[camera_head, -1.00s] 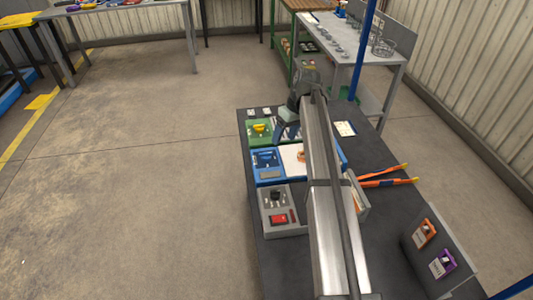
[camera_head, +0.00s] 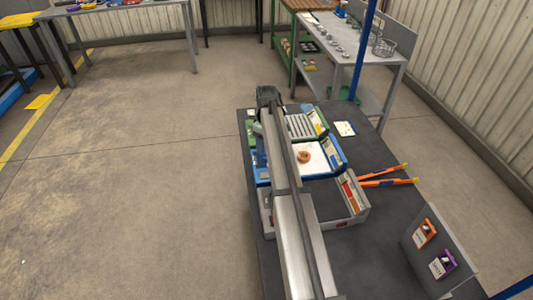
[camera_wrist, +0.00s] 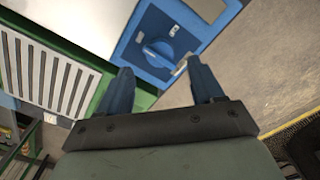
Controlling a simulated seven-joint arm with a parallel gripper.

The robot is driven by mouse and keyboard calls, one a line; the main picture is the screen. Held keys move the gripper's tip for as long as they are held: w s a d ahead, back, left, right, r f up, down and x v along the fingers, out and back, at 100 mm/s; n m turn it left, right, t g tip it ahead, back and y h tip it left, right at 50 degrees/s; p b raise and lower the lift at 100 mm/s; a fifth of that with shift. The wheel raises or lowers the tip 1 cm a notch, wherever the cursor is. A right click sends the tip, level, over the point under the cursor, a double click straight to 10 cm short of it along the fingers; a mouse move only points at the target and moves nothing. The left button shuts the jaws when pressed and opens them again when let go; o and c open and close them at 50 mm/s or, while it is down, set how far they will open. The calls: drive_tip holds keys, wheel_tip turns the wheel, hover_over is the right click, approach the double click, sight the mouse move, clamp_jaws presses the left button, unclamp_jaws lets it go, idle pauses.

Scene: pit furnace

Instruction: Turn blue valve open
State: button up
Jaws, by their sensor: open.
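The blue valve (camera_wrist: 158,53) is a round blue knob with a raised grip, set in a blue panel (camera_wrist: 128,60) in the wrist view. My gripper (camera_wrist: 160,72) is open, with one blue finger on each side of the view. The valve lies just beyond and between the fingertips, and nothing is held. Whether a finger touches the panel I cannot tell. In the head view my arm covers the valve, and only part of the blue unit (camera_head: 342,163) shows beside it.
A green unit with a slatted grey top (camera_wrist: 52,78) adjoins the blue one. A grey unit (camera_head: 358,208) stands at the near side. Orange-handled tongs (camera_head: 388,180) lie on the dark table (camera_head: 385,225). A panel with orange and purple switches (camera_head: 437,245) stands at the right.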

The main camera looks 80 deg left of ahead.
drive_tip(key=shift+f, duration=2.7)
drive_tip(key=shift+c, duration=0.3)
drive_tip(key=c, duration=1)
